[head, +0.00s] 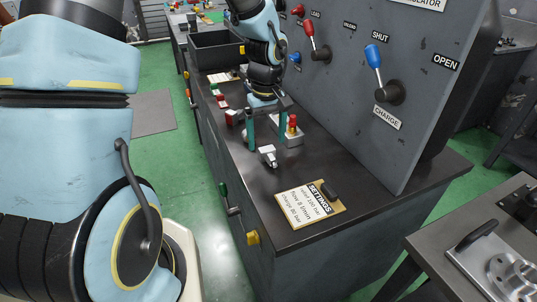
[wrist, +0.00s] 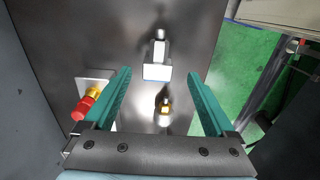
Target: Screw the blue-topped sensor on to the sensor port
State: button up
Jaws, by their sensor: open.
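My gripper (head: 267,137) points down over the dark bench top, its teal fingers spread wide and holding nothing. In the wrist view the gripper (wrist: 160,76) has a small grey-white piece (wrist: 157,70) with a thin blue edge ahead, in line with the gap between the fingertips. It looks like the sensor, and in the head view a pale piece (head: 268,154) shows just in front of the fingers. A small dark fitting with a brass part (wrist: 165,106) shows between the fingers. I cannot tell for sure whether it is the sensor port.
A red and yellow fitting on a pale block (wrist: 88,100) stands left of the left finger; it also shows in the head view (head: 292,124). A settings card (head: 311,206) lies toward the bench front. The upright panel (head: 345,100) with red and blue levers borders the bench.

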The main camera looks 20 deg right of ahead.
aim_at(268, 150)
jog(key=shift+d+f+p, duration=0.15)
jog(key=shift+f+p, duration=0.55)
jog(key=shift+f, duration=1.7)
grip_shut()
